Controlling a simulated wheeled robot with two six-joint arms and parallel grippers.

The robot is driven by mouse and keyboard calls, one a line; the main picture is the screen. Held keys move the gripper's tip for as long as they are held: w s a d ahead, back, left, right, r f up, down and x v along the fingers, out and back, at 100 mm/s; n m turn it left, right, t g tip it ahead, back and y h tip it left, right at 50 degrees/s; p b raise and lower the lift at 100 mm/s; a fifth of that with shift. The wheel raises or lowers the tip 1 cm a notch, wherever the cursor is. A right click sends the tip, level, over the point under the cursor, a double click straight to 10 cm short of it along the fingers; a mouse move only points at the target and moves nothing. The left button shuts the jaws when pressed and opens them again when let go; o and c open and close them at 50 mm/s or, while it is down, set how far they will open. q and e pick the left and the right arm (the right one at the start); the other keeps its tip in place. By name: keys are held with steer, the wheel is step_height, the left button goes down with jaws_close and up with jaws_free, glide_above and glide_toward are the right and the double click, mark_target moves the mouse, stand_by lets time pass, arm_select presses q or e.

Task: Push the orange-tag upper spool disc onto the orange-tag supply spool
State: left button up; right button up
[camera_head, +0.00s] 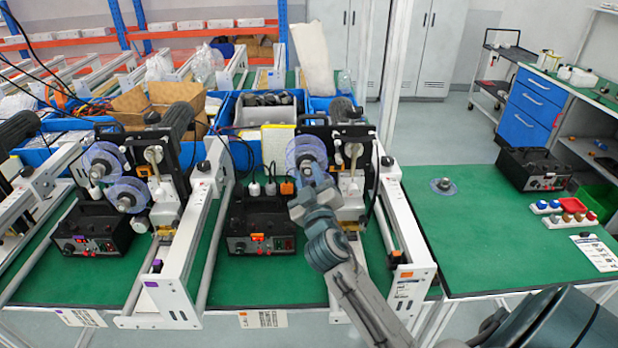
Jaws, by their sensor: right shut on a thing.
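A clear bluish spool disc (305,151) shows upright at the upper front of the orange-tag coder (352,134). My right gripper (310,172) reaches up from the lower right and is shut on the disc's lower edge area. The fingertips are small and partly hidden by my wrist. The supply spool behind the disc cannot be told apart from it, nor can any gap between them. My left gripper is not in view.
A black control box (262,222) stands below left of my gripper. The purple-tag coder with two discs (128,195) stands left.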

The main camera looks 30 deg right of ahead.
steer(key=shift+w+d, duration=0.3)
steer(key=shift+w, duration=0.2)
steer(key=o, duration=1.2)
steer(key=shift+c, duration=0.2)
steer(key=shift+s+f, duration=0.1)
steer(key=shift+s+a+f+b, duration=0.1)
steer(key=shift+s+a+b, duration=0.05)
steer(key=shift+s+b, duration=0.15)
steer(key=b+v, duration=0.3)
steer(key=v, duration=0.7)
steer(key=shift+b, duration=0.35)
